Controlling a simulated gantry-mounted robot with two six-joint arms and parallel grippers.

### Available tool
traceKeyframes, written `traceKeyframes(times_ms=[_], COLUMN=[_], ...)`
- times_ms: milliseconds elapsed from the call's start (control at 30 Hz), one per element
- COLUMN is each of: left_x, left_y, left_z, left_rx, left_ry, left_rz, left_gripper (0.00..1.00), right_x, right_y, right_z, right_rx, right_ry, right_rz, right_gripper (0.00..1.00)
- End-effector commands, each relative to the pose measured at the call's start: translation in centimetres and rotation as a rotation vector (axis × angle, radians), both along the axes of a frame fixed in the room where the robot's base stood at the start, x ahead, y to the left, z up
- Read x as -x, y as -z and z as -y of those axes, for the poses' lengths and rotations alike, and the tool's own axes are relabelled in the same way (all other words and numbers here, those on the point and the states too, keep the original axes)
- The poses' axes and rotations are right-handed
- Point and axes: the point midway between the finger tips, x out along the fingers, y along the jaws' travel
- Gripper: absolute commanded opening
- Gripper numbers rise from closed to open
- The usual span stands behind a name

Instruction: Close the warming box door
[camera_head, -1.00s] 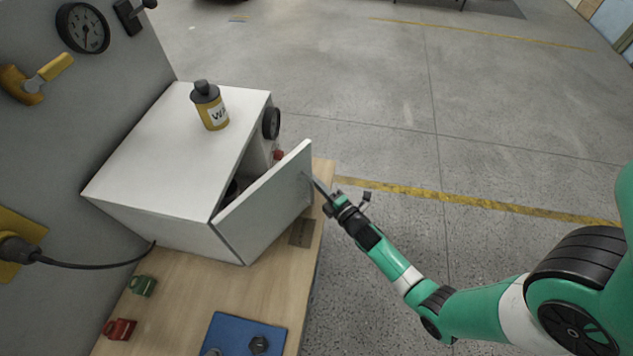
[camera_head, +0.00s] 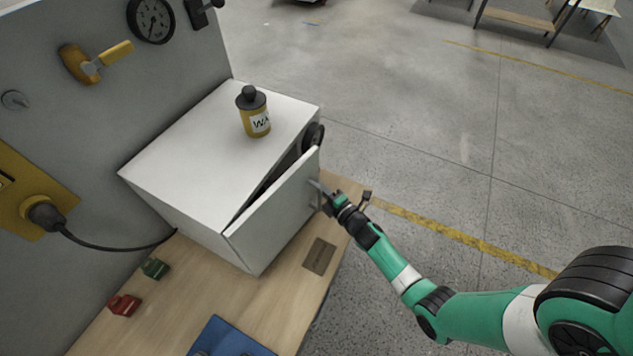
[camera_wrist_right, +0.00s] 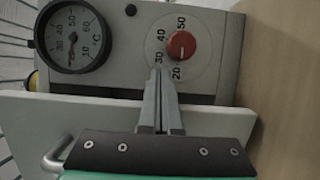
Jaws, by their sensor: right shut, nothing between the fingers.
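The white warming box (camera_head: 215,150) stands on the wooden bench. Its door (camera_head: 275,212) is hinged at the near left edge and stands partly open, with a narrow dark gap along its top. My right gripper (camera_head: 322,190) is shut and empty at the outer face of the door near its free edge; whether it touches cannot be told. In the right wrist view the closed fingers (camera_wrist_right: 160,100) show in front of the door (camera_wrist_right: 75,125), with the box's red dial (camera_wrist_right: 181,45) and gauge (camera_wrist_right: 72,38) beyond. My left gripper is not in view.
A yellow bottle (camera_head: 254,112) stands on the box. A green block (camera_head: 155,268), a red block (camera_head: 123,305) and a blue mat (camera_head: 228,338) lie on the bench. A black cable (camera_head: 110,248) runs from the wall plug to the box. Open floor lies right.

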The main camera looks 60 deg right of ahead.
Motion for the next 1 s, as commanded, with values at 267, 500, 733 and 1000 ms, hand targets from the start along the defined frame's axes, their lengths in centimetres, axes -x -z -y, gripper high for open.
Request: traceKeyframes(times_ms=[267, 500, 733, 1000], left_x=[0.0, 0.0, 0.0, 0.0], left_y=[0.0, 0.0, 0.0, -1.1], left_z=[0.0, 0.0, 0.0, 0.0], left_rx=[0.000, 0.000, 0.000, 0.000], left_ry=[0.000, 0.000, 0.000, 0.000], left_rz=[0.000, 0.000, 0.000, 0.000], left_gripper=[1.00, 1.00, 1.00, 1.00], right_x=[-0.2, -0.3, -0.3, 1.0], right_y=[0.0, -0.1, -0.1, -0.4], right_z=[-0.3, -0.4, -0.4, -1.0], right_rx=[0.004, 0.004, 0.005, 0.004], right_ry=[-0.005, -0.007, -0.008, -0.018], right_rz=[0.002, 0.002, 0.003, 0.000], right_gripper=[0.00, 0.00, 0.00, 0.00])
